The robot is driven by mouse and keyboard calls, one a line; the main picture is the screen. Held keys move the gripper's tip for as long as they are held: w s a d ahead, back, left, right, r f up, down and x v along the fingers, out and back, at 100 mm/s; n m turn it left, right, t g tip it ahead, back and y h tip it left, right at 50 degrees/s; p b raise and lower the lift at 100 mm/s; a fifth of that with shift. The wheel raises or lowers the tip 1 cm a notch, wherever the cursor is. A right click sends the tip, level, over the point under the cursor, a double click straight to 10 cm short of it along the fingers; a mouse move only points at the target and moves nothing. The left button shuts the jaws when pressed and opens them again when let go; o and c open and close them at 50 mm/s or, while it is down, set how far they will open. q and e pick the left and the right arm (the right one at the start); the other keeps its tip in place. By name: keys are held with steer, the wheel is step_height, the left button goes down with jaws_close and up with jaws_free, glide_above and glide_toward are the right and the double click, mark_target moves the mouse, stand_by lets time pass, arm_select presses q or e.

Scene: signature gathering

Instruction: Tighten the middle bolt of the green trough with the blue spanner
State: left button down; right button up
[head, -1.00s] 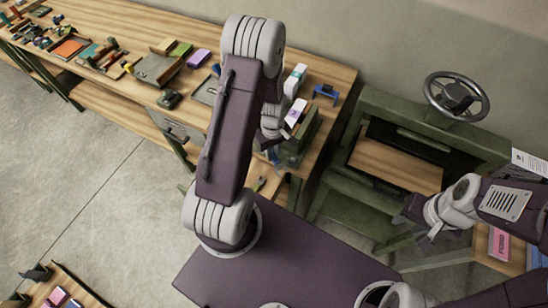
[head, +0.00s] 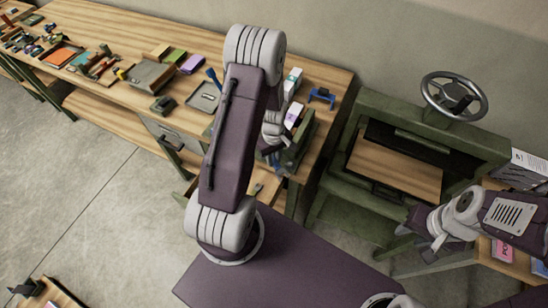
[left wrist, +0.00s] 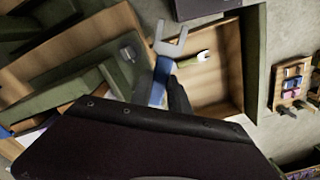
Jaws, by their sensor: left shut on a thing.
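The blue spanner (left wrist: 158,82) is in my left gripper (left wrist: 172,98), which is shut on its blue handle. Its grey open jaw (left wrist: 169,43) points away from the gripper, over the open drawer. In the head view my left gripper (head: 271,156) is low at the table's front edge, partly hidden by my arm. A dark green holder (head: 300,140), probably the green trough, stands beside it at the table's right end. Its bolts cannot be made out. My right gripper (head: 416,226) is at the right, away from the trough; its fingers are unclear.
A green-handled spanner (left wrist: 195,57) lies in the open wooden drawer (left wrist: 230,70). A green press with a handwheel (head: 453,96) stands right of the table. A blue stand (head: 321,96) and trays (head: 150,72) are on the table. Open floor (head: 85,175) lies at left.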

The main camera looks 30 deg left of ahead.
arm_select(q)
steer(key=shift+f+b, duration=0.95)
steer(key=shift+f, duration=0.25)
steer(key=shift+f+b, duration=0.9)
steer(key=shift+f, duration=0.05)
steer(key=s+a+m, duration=0.4)
steer(key=a+m, duration=0.1)
steer(key=m, duration=0.6)
steer(key=shift+a+r+p, duration=0.2)
steer(key=shift+a+p, duration=0.15)
steer(key=shift+w, duration=0.1)
step_height(320, 180, up, 4)
steer(key=p, duration=0.4)
steer(key=shift+r, duration=0.25)
